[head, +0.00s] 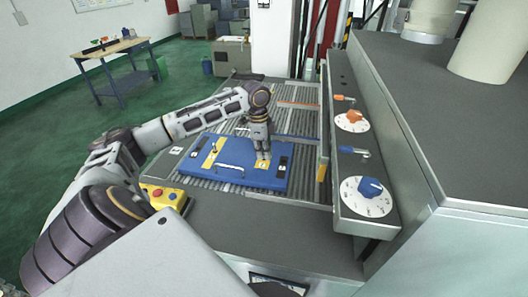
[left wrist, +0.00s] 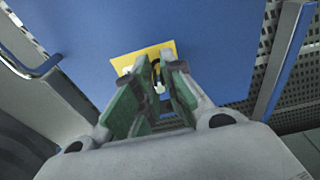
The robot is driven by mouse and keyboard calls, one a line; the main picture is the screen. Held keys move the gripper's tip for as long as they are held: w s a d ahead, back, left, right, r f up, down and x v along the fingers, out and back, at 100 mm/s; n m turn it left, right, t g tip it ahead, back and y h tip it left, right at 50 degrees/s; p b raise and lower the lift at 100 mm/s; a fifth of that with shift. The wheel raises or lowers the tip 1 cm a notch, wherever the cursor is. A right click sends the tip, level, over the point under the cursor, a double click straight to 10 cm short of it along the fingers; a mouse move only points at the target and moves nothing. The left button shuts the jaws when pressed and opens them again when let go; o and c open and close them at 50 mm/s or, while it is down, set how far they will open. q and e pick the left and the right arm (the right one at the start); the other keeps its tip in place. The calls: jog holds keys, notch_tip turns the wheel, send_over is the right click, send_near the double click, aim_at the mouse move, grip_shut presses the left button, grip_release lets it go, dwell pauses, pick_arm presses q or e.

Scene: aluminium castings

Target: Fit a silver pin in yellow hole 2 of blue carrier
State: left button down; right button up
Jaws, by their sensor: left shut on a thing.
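The blue carrier (head: 215,172) lies flat on the roller conveyor. My left gripper (head: 262,157) points down over its right part, at a yellow patch that also shows in the left wrist view (left wrist: 126,62). In that view my left gripper (left wrist: 158,92) is shut on a silver pin (left wrist: 158,86), a small pale piece between the green finger pads. The pin's lower end is over the yellow patch, near a dark spot. I cannot tell whether it is in the hole or above it. No hole number is readable. My right gripper is not in view.
A grey panel with dials (head: 368,192) borders the conveyor on the right. A yellow control box (head: 163,196) sits at the near left. A wooden bench (head: 112,50) stands far off.

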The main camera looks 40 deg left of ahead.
pick_arm(q)
jog(key=shift+f, duration=0.2)
jog(key=c, duration=1.5)
grip_release()
notch_tip(320, 180, up, 12)
jog(key=a+b, duration=0.1)
jog(key=shift+s+b, duration=0.3)
jog(key=shift+b, duration=0.1)
jog(key=shift+a, duration=0.1)
